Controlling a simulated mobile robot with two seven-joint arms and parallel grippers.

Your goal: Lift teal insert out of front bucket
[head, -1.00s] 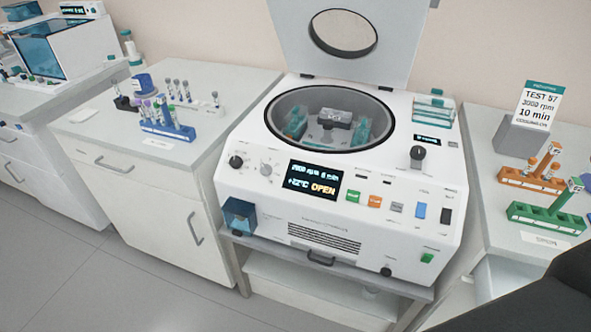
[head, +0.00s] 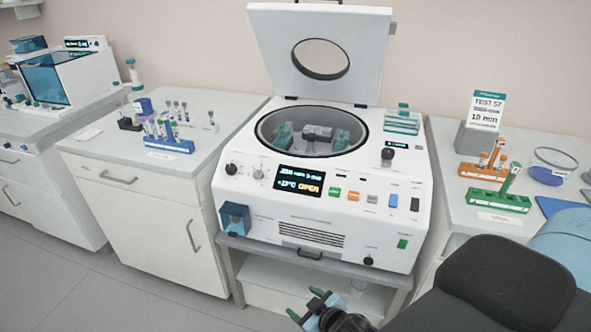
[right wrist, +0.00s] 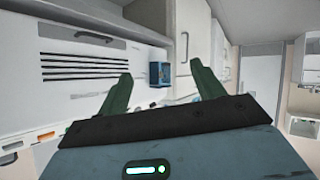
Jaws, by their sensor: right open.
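The centrifuge (head: 235,200) stands open, its lid raised. Inside its round bowl (head: 268,122) sits a dark grey rotor (head: 318,132). One teal insert (head: 284,136) shows at the rotor's left and another teal insert (head: 343,141) at its right. The front bucket is not clearly distinguishable at this size. My right gripper (head: 305,303) is low in front of the centrifuge's stand, well below and apart from the bowl. In the right wrist view, its green fingers (right wrist: 159,76) are spread with nothing between them. My left gripper is out of view.
The raised lid (head: 365,60) stands behind the bowl. A teal rack (head: 402,122) sits on the centrifuge's back right corner. A blue tube rack (head: 168,145) is on the left cabinet; orange (head: 482,171) and green (head: 497,201) racks are on the right counter.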

